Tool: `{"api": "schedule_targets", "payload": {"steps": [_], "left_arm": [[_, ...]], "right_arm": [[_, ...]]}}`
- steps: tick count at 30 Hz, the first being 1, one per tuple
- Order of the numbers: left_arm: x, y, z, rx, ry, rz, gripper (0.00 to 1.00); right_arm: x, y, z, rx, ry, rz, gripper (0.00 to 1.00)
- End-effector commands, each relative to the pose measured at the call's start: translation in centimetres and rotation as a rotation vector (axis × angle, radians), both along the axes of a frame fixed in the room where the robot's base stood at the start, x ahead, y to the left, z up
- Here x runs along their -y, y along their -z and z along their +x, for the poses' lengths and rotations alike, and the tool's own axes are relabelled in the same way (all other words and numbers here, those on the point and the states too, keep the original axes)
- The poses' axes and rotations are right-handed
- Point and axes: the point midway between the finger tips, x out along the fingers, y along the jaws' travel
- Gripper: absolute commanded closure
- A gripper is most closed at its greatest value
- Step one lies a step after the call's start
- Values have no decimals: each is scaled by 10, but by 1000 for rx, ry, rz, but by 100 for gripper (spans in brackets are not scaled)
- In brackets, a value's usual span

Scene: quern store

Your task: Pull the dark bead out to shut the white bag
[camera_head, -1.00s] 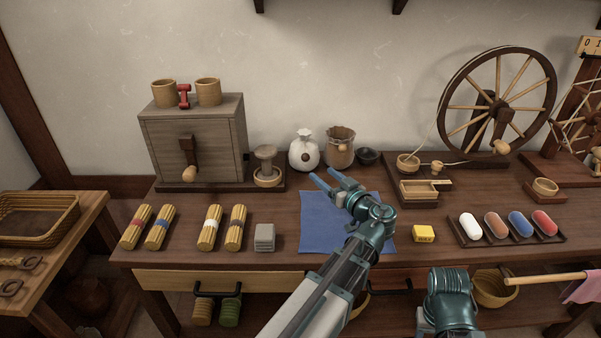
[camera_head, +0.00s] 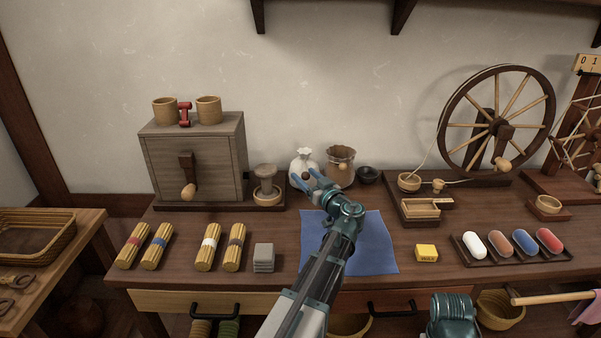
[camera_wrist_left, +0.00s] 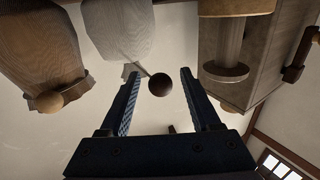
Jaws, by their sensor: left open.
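The white bag (camera_head: 302,158) stands at the back of the table against the wall. It also shows in the left wrist view (camera_wrist_left: 118,28), which is upside down. The dark bead (camera_wrist_left: 160,85) sticks out from the bag on a short cord. My left gripper (camera_wrist_left: 161,72) is open, with one finger on each side of the bead in that view and a gap beside each. In the head view my left gripper (camera_head: 307,180) is just in front of the bag and partly covers it. My right gripper is not visible; only part of that arm shows at the bottom.
A brown bag (camera_head: 340,168) with a wooden bead stands close to the right of the white bag, with a dark bowl (camera_head: 367,175) beyond it. A wooden spool stand (camera_head: 266,180) is to the left. A blue cloth (camera_head: 372,245) lies under my left arm.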

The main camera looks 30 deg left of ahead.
Motion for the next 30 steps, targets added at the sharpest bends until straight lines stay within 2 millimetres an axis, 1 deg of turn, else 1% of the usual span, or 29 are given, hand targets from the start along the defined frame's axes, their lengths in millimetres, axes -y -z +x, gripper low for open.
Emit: {"api": "schedule_targets", "payload": {"steps": [1,6,12,19,20,21,30], "left_arm": [[-8,0,5,0,-2,0,36],[-23,0,13,0,-1,0,36],[-29,0,16,0,0,0,36],[-29,0,16,0,0,0,36],[-29,0,16,0,0,0,40],[-29,0,16,0,0,0,47],[-29,0,16,0,0,0,100]], "right_arm": [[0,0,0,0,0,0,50],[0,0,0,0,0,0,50],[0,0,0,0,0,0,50],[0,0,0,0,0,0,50],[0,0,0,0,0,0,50],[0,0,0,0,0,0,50],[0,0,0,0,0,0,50]]}}
